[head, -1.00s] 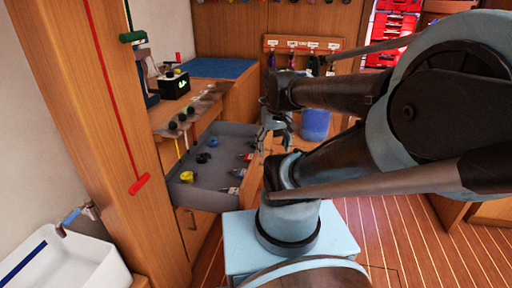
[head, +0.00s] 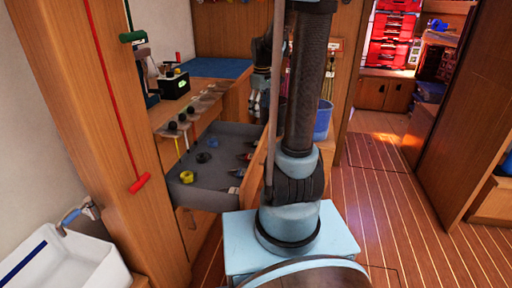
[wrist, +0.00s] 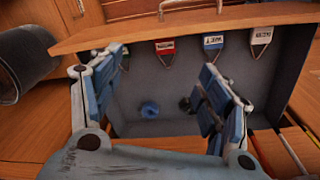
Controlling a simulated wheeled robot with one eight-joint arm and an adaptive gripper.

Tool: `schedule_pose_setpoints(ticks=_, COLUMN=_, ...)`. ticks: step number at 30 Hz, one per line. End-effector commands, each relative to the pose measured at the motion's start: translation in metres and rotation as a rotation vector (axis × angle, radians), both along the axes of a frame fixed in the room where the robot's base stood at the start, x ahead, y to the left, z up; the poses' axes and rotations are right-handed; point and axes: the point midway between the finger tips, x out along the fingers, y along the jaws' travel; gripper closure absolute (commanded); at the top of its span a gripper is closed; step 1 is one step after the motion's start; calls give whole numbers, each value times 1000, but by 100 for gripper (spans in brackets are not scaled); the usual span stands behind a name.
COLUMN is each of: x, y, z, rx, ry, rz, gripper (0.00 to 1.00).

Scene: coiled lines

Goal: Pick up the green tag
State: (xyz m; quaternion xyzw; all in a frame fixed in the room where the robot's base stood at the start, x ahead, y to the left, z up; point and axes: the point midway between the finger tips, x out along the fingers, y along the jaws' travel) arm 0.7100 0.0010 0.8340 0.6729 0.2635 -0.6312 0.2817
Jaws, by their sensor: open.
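In the wrist view, a tag with a green edge (wrist: 125,59) shows at the drawer's far wall, mostly hidden behind my left finger. A red tag (wrist: 165,48), a blue tag (wrist: 213,42) and a white tag (wrist: 261,37) hang in a row to its right. My gripper (wrist: 163,63) is open and empty above the drawer, its fingers spread either side of the red tag's column. In the head view, my gripper (head: 259,100) is partly hidden by my arm, over the far end of the drawer. I cannot make out the green tag there.
The open grey drawer (head: 228,132) also holds a blue coil (head: 212,142), a black coil (head: 203,157) and a yellow coil (head: 187,177). Black knobs (head: 172,126) stand along the counter edge. A blue bin (head: 322,120) is behind my arm. The floor at right is clear.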

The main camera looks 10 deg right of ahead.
Motion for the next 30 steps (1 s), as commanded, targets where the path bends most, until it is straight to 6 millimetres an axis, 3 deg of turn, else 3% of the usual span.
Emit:
schedule_pose_setpoints(ticks=1, x=16, y=0, z=-4, rx=-1, ry=5, rz=28, gripper=30)
schedule_pose_setpoints(ticks=9, x=87, y=-1, z=-35, rx=-8, ry=35, rz=205, gripper=30)
schedule_pose_setpoints(ticks=15, x=129, y=-2, z=-61, rx=-11, ry=53, rz=315, gripper=30)
schedule_pose_setpoints(ticks=21, x=149, y=-2, z=-78, rx=-11, ry=63, rz=375, gripper=30)
schedule_pose_setpoints(ticks=26, x=153, y=-2, z=-90, rx=-11, ry=64, rz=387, gripper=30)
schedule_pose_setpoints(ticks=30, x=153, y=-2, z=-112, rx=-11, ry=64, rz=387, gripper=30)
